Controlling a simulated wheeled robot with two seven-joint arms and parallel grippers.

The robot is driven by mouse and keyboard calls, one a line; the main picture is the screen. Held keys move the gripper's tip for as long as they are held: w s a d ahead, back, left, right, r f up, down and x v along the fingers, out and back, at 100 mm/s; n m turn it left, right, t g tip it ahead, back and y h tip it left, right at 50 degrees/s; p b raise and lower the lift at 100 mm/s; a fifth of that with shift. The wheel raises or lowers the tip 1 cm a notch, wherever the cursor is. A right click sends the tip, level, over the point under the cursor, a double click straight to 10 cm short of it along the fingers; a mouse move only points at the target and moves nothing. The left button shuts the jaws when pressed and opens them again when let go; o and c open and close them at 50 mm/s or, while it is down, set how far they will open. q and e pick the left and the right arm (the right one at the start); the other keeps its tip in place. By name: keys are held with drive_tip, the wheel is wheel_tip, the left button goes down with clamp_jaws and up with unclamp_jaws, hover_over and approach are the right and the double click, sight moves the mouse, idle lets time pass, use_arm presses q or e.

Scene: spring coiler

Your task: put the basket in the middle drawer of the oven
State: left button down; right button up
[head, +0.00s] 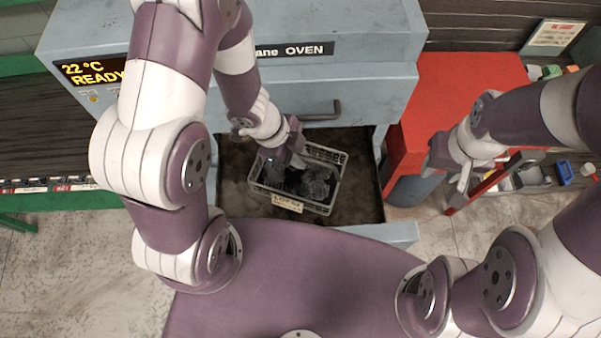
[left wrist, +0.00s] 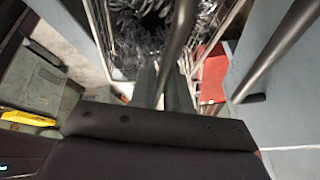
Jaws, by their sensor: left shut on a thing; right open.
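The oven (head: 380,90) has a pulled-out drawer (head: 362,205) with a dark brown floor, below a closed front with a bar handle. The light grey wire-sided basket (head: 335,170), full of dark coiled springs, is over or in this drawer, slightly turned, label towards me. I cannot tell if it touches the drawer floor. My left gripper (head: 294,152) is shut on the basket at its far side; its fingers (left wrist: 165,88) reach the basket in the left wrist view, where springs (left wrist: 150,20) show. My right gripper (head: 465,180) is open and empty, right of the drawer.
The closed front's handle (head: 322,113) is close behind the left gripper. A red cabinet (head: 440,85) stands right of the oven, with an open red-edged drawer (head: 530,178) of small parts near my right gripper. Free drawer floor (head: 235,160) shows left of the basket.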

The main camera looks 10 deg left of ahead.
use_arm(q)
drive_tip(key=shift+w, duration=0.15)
drive_tip(key=shift+f+b, duration=0.9)
drive_tip(key=shift+f, duration=0.35)
wheel_tip(320, 180, down, 5)
drive_tip(key=b, duration=0.4)
drive_tip(key=shift+r+b, duration=0.15)
drive_tip(key=shift+b, duration=0.15)
wheel_tip(320, 180, down, 10)
drive_tip(key=b, duration=0.2)
drive_tip(key=shift+r, duration=0.2)
drive_tip(key=c, duration=1.5)
unclamp_jaws()
drive_tip(key=shift+f, duration=0.1)
drive_tip(key=o, duration=0.4)
